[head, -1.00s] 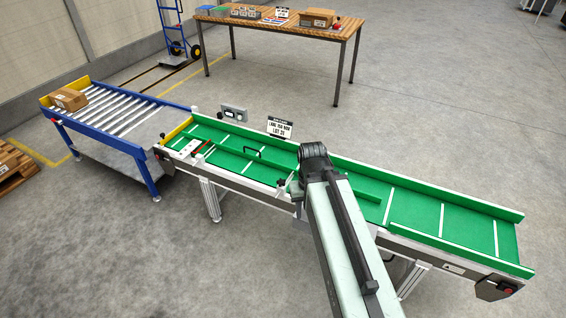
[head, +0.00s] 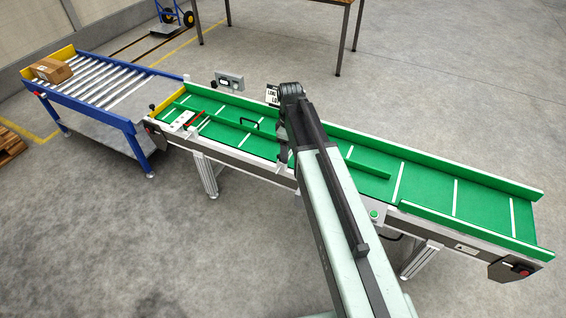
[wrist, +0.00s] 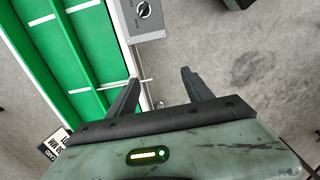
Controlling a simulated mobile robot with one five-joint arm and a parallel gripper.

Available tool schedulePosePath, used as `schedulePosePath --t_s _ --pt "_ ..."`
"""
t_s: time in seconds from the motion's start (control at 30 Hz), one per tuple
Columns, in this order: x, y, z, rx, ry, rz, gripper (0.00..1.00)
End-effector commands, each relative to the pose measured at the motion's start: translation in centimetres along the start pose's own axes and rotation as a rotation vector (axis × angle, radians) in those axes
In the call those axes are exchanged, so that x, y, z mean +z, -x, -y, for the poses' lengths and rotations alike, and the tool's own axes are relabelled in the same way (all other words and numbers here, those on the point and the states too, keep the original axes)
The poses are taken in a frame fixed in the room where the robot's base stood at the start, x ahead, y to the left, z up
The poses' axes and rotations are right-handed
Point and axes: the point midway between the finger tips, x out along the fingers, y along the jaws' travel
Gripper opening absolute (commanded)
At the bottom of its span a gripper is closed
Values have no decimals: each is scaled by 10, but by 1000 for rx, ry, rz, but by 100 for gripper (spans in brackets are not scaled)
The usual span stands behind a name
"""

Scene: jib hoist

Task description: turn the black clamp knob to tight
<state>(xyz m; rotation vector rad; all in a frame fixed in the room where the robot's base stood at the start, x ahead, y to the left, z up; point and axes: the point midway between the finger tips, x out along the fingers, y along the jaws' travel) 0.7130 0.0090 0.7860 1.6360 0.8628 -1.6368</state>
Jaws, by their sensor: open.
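I cannot clearly make out the black clamp knob now; my arm covers the middle of the near conveyor rail in the head view. My gripper (wrist: 160,76) is open in the wrist view, its two dark fingers apart over the conveyor's edge and the floor beside it. A small pale piece (wrist: 158,104) shows low between the fingers, and a thin pale rod (wrist: 142,80) lies by the left fingertip. I cannot tell whether either belongs to the clamp. The green conveyor (head: 430,190) also shows in the wrist view (wrist: 60,55), left of the fingers.
A grey box with a dark dial (wrist: 145,12) sits ahead on the rail. A control panel (head: 230,82) is behind the belt. A blue roller table (head: 100,90) joins at left. The floor in front is clear.

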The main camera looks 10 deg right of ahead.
Motion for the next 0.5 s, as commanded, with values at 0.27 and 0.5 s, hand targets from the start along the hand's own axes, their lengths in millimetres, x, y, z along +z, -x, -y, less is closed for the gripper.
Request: schedulePosePath --t_s 0.27,0.5 --pt "-70 -71 -99 0 805 0 59" --pt "-77 -73 -108 0 958 0 59"
